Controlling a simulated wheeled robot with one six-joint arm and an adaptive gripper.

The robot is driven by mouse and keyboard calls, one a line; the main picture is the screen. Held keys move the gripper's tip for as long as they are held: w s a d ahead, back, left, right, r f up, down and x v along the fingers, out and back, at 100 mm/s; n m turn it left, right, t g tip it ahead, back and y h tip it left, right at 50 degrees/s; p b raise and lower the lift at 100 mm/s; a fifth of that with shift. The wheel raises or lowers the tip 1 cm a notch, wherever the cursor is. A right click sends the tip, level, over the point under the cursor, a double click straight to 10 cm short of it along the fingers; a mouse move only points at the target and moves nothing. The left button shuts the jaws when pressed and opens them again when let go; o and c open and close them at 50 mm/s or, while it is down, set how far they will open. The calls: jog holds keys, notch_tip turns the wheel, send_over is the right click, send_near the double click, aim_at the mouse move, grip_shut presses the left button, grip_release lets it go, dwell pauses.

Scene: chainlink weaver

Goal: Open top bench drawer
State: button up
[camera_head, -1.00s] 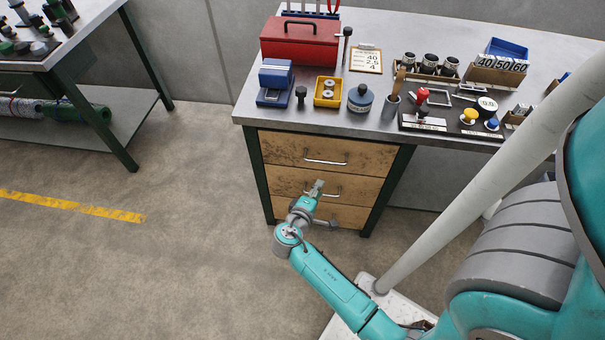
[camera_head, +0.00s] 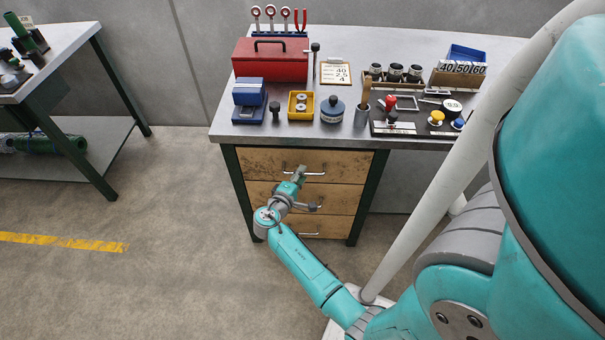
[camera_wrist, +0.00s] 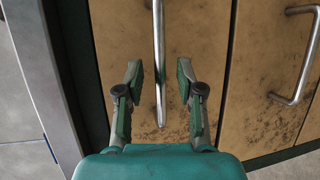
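The top bench drawer (camera_head: 262,163) is a worn wooden front under the metal benchtop and appears closed. Its metal bar handle (camera_head: 314,173) is partly hidden by my gripper (camera_head: 299,174). In the wrist view, my gripper (camera_wrist: 160,72) is open, with one finger on each side of the top drawer's handle (camera_wrist: 158,50). Gaps show between the bar and both fingers. Depth between the fingertips and the bar is hard to tell.
A middle drawer (camera_head: 258,196) and a bottom drawer sit below; the middle drawer's handle (camera_wrist: 296,75) shows in the wrist view. Dark green bench legs (camera_head: 366,199) flank the drawers. A red toolbox (camera_head: 270,62) and small tools stand on top.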

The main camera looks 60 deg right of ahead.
jog(key=shift+d+f, duration=0.15)
jog(key=shift+d, duration=0.65)
jog(key=shift+c, duration=0.2)
grip_shut()
